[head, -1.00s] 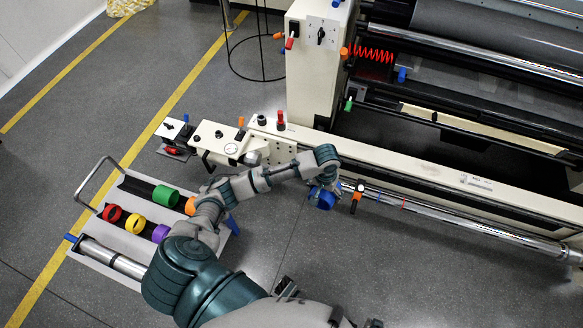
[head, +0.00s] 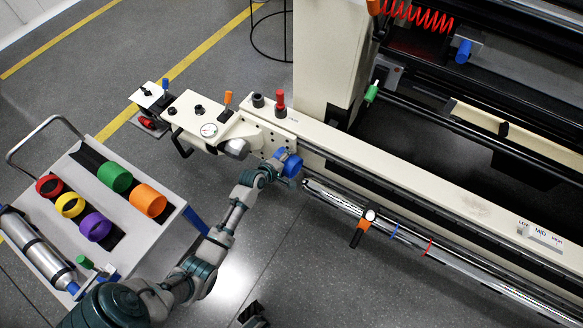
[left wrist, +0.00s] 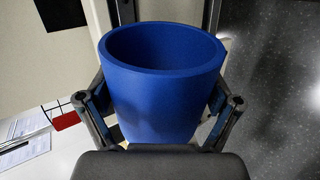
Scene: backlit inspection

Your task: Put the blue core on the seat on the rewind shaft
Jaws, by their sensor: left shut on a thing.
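My left gripper (head: 284,160) is shut on the blue core (head: 294,167), a hollow open-ended cylinder. In the left wrist view the blue core (left wrist: 163,95) sits between both fingers, its open rim facing up. In the head view it is just off the left end of the silver rewind shaft (head: 335,202), roughly in line with it. I cannot tell whether they touch. Along the shaft are an orange-and-black clamp (head: 366,222), a blue band (head: 394,231) and a red band (head: 428,246). A dark part (head: 252,315) at the bottom edge may be my right gripper; its fingers are unclear.
A grey cart (head: 150,236) at the left holds red, yellow, purple, green and orange cores and a metal roller. The cream machine beam (head: 400,178) runs close behind the shaft. A LOW/MID/HIGH label (head: 540,235) is on it. Floor in front of the shaft is clear.

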